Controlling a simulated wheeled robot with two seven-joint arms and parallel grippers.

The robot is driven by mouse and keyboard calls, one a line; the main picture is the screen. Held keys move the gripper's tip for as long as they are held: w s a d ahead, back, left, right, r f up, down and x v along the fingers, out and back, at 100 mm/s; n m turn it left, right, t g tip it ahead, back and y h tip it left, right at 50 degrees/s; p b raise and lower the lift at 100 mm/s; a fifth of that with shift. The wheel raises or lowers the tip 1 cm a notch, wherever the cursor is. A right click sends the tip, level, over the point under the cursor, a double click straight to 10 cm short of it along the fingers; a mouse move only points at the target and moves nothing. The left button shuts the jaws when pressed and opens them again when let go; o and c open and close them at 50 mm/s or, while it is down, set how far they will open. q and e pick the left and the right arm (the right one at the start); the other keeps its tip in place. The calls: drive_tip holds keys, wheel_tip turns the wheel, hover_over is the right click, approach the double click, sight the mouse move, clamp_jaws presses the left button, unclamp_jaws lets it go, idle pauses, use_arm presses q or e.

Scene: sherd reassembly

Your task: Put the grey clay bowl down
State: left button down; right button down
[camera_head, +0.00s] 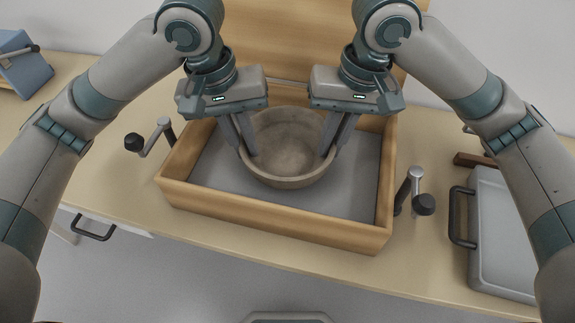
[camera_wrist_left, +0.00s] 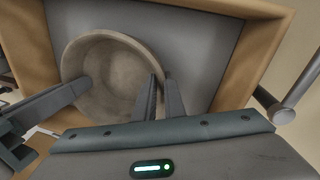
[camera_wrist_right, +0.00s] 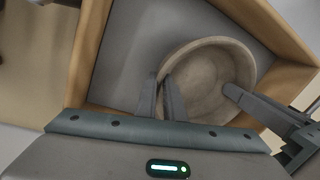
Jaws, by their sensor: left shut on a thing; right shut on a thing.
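The grey clay bowl (camera_head: 288,150) is upright inside a wooden tray (camera_head: 270,229) with a grey floor. My left gripper (camera_head: 248,152) is shut on the left side of the bowl's rim, one finger inside and one outside. My right gripper (camera_head: 330,152) is shut on the right side of the rim the same way. The bowl also shows in the left wrist view (camera_wrist_left: 108,72) and in the right wrist view (camera_wrist_right: 207,78). Whether the bowl's base touches the tray floor is hidden by its wall.
Black-knobbed cranks stand beside the tray, one at left (camera_head: 150,141) and one at right (camera_head: 415,192). A grey case (camera_head: 505,240) with a dark handle lies at the right. A blue box (camera_head: 24,66) is at the far left. The tray floor left of the bowl is bare.

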use_arm(q)
drive_tip(key=shift+f, duration=0.35)
use_arm(e)
drive_tip(key=shift+f, duration=0.35)
use_arm(q)
drive_tip(key=c, duration=1.8)
unclamp_jaws()
drive_tip(key=shift+c, duration=0.2)
use_arm(e)
drive_tip(key=c, duration=1.9)
unclamp_jaws()
drive_tip(key=shift+o, duration=0.2)
drive_tip(key=shift+r, duration=0.1)
use_arm(q)
drive_tip(key=shift+r, duration=0.15)
wheel_tip(320, 180, up, 12)
drive_tip(key=a, duration=0.2)
drive_tip(key=shift+s+f, duration=0.1)
drive_tip(key=shift+f, duration=0.1)
use_arm(e)
drive_tip(key=shift+r, duration=0.1)
wheel_tip(320, 180, up, 12)
drive_tip(key=d, duration=0.2)
drive_tip(key=shift+f, duration=0.2)
